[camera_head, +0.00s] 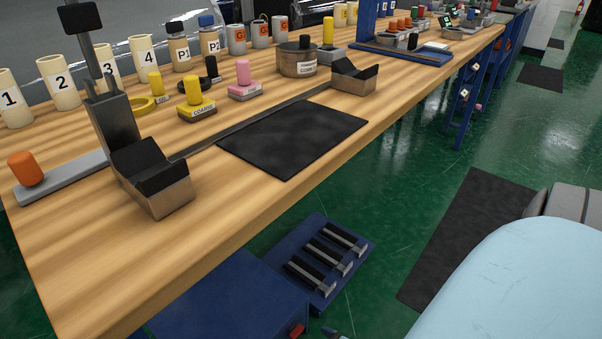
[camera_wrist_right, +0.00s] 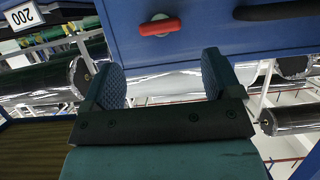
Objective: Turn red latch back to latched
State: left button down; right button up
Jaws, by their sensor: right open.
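The red latch (camera_wrist_right: 160,26) is a rounded handle on a pale round mount, fixed to a blue panel (camera_wrist_right: 215,28) at the top of the right wrist view. It lies nearly horizontal there, tilted slightly. My right gripper (camera_wrist_right: 162,82) is open, with its two dark blue textured pads spread apart and nothing between them. The latch is ahead of the fingertips and apart from them. In the head view a small red part, likely the latch (camera_head: 297,331), shows at the right edge of a blue cabinet (camera_head: 215,300) at the bottom. My left gripper is in neither view.
A black handle (camera_wrist_right: 285,11) is on the blue panel right of the latch. Wrapped rolls (camera_wrist_right: 85,77) lie on racks behind. The wooden workbench (camera_head: 230,215) holds bottles, weights and a black mat (camera_head: 293,139). A blue pedal-like unit (camera_head: 320,260) stands beside the cabinet.

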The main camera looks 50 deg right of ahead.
aim_at(299, 333)
jog(key=b+x, duration=0.2)
jog(key=x, duration=0.4)
jog(key=shift+f, duration=0.1)
jog(key=shift+w, duration=0.4)
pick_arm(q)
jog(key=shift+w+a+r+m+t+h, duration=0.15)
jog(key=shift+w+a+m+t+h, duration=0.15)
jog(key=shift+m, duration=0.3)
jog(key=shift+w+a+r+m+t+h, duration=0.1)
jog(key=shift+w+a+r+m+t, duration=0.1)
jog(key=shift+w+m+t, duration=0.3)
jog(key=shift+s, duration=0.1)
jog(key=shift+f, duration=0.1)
pick_arm(e)
jog(key=c, duration=0.9)
